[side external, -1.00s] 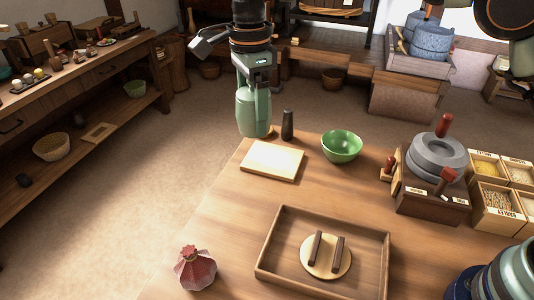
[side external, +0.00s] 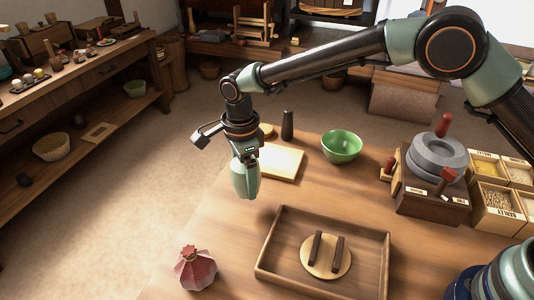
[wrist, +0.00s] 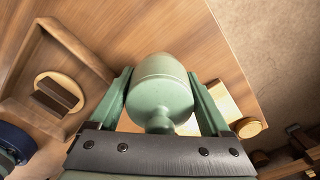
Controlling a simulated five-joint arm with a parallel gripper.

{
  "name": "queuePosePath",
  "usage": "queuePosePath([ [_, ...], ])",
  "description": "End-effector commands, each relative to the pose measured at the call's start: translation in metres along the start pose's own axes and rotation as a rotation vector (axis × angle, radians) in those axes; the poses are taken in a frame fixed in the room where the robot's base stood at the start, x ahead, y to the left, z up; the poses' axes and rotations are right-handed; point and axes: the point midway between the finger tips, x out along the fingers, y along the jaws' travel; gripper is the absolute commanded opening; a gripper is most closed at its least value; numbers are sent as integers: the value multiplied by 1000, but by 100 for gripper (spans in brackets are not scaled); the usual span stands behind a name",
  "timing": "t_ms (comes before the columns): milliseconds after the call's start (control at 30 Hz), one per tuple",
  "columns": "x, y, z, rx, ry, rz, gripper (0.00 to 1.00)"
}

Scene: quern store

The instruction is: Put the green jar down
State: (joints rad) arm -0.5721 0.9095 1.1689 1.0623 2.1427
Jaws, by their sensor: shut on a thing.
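The green jar (side external: 245,183) hangs upright below my gripper (side external: 243,163) in the side view, just in front of the pale board's left end. My gripper is shut on the jar. In the wrist view the jar (wrist: 158,80) sits between the two fingers (wrist: 160,105), its narrow knob towards me. Wooden tabletop shows past the jar. I cannot tell from these frames whether its base touches the table.
The pale board (side external: 279,162) lies behind the jar, with a small round wooden piece (side external: 266,130), dark pestle-like object (side external: 288,125) and green bowl (side external: 342,146) nearby. A tray (side external: 377,260) holds a handled lid (side external: 326,266).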

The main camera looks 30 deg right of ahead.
Motion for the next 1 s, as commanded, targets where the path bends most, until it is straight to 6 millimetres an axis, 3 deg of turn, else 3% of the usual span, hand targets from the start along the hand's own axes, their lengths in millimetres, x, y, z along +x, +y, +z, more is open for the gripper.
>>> queuePosePath([
  [167,9,0,0,0,-1,-1,0],
  [467,46,0,0,0,0,0,0],
  [867,50,0,0,0,-1,-2,0],
  [900,50,0,0,0,0,0,97],
  [1000,50,0,0,0,0,0,100],
])
